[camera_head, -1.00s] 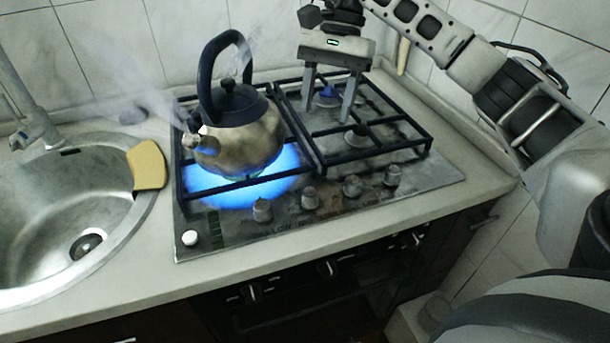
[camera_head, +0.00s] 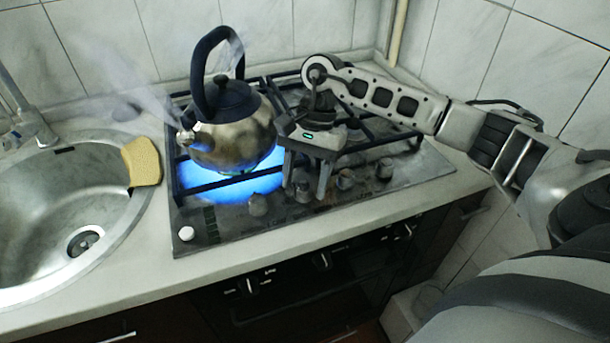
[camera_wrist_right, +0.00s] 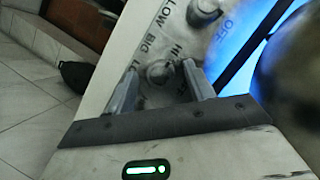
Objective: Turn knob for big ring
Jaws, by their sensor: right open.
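A row of several metal knobs lines the front of the gas hob (camera_head: 225,232). My right gripper (camera_head: 305,190) is open and points down over this row, its fingers either side of the second knob from the left (camera_head: 304,190). In the right wrist view this knob (camera_wrist_right: 160,72) shows between the two open fingers (camera_wrist_right: 160,70), with apparent gaps at both sides; contact cannot be told. Printed letters, including "BIG", lie beside it. The leftmost knob (camera_head: 258,204) stands to the left of the gripper. My left gripper is not in view.
A steaming kettle (camera_head: 232,140) stands over a lit blue flame (camera_head: 215,190), close left of my right gripper. Black grates (camera_head: 370,150) lie behind. A sink (camera_head: 50,215) and yellow sponge (camera_head: 142,162) are at the left. The counter's front strip (camera_head: 130,270) is clear.

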